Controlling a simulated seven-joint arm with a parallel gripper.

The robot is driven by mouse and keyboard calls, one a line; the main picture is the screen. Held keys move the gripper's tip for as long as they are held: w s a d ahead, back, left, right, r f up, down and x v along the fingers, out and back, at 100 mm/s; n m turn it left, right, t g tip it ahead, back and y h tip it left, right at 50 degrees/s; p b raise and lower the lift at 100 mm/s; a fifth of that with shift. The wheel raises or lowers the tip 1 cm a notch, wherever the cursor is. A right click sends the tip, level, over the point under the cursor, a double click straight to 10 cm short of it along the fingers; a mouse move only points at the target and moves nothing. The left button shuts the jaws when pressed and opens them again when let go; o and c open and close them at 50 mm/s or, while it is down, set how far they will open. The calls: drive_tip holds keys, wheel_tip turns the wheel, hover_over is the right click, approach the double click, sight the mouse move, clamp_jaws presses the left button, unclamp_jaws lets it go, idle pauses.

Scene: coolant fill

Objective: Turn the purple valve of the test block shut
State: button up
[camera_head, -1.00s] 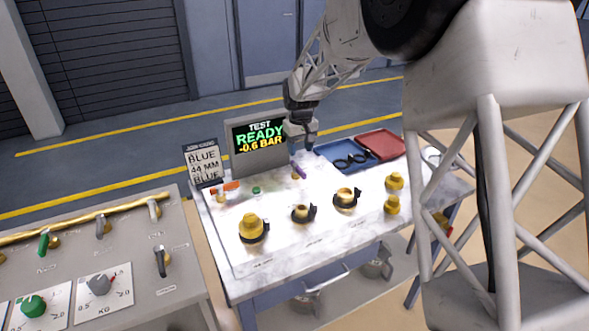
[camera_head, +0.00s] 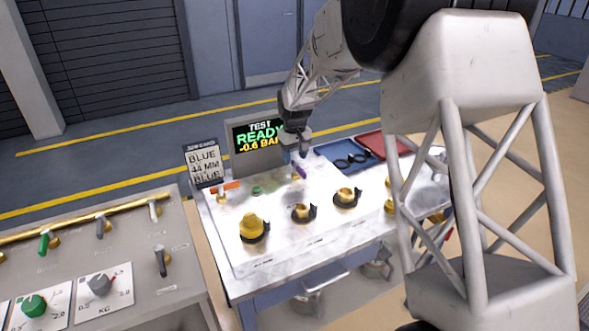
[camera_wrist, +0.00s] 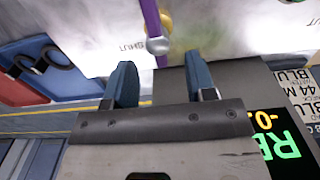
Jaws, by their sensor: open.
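The purple valve (camera_head: 299,171) is a small lever handle on the white top of the test block (camera_head: 280,209), near its back edge. In the wrist view the purple lever (camera_wrist: 152,22) runs down the picture from the top, with a brass part and a round silver knob beside it. My gripper (camera_head: 298,153) is just behind and above the valve in the head view. In the wrist view its two blue fingertips (camera_wrist: 161,82) are apart, one on either side of the lever's line. Whether they touch the lever cannot be told. A "SHUT" label lies near it.
A screen (camera_head: 257,145) reading "TEST READY -0.6 BAR" and a job card (camera_head: 203,163) stand behind the block. An orange-handled valve (camera_head: 224,188) and brass fittings (camera_head: 253,227) are on it. Blue (camera_head: 338,149) and red trays lie to the right; a grey panel (camera_head: 176,282) stands left.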

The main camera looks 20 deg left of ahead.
sight(294, 162)
drive_tip(key=shift+f, duration=2.8)
drive_tip(key=c, duration=0.9)
